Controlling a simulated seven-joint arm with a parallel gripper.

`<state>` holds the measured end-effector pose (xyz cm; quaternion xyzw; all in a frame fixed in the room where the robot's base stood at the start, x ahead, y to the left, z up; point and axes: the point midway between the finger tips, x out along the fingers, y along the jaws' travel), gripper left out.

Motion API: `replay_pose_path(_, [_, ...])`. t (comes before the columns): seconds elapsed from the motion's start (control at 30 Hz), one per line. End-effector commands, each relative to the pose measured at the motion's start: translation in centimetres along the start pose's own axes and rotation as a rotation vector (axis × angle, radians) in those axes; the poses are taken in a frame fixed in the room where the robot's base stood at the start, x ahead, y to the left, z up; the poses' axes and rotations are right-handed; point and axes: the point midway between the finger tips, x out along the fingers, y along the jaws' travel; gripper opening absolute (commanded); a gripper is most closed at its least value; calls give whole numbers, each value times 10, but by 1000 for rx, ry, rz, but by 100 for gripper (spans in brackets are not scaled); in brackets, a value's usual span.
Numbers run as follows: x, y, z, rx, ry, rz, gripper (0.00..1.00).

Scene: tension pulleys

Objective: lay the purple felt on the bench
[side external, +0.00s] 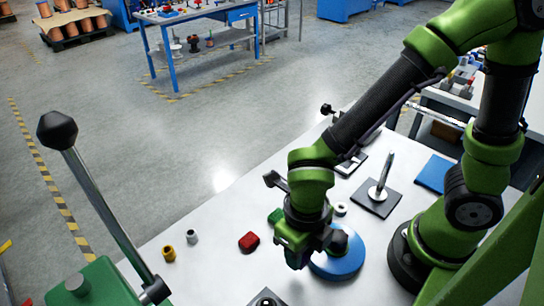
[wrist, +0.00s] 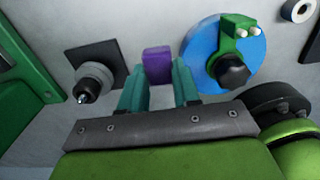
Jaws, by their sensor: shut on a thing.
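The purple felt (wrist: 158,64) is a small block-like piece between the teal fingertips of my gripper (wrist: 160,75) in the wrist view. My gripper is shut on it. In the side view my gripper (side external: 300,258) is low over the near part of the white bench (side external: 215,255), just left of a blue disc. The felt is hidden there behind the gripper. I cannot tell whether the felt touches the bench.
The blue disc (side external: 345,262), with a green clamp and black knob (wrist: 233,70), lies close beside the gripper. A dark plate with a spindle (wrist: 93,78) is on the other side. Red (side external: 249,241), green (side external: 275,215) and yellow (side external: 168,253) pieces stand left. A lever (side external: 100,205) rises front left.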

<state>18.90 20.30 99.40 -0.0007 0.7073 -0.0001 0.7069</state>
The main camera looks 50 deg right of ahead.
Motion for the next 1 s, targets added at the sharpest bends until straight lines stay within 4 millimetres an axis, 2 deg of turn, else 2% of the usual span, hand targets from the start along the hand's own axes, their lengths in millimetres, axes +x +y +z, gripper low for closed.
replay_pose_path(0.17, [8,20,17,-1,2,3,3])
replay_pose_path(0.6, [18,102,94,1,-1,1,3])
replay_pose_path(0.83, [21,116,109,0,0,-1,3])
replay_pose_path(1.0, [44,116,108,1,3,-3,3])
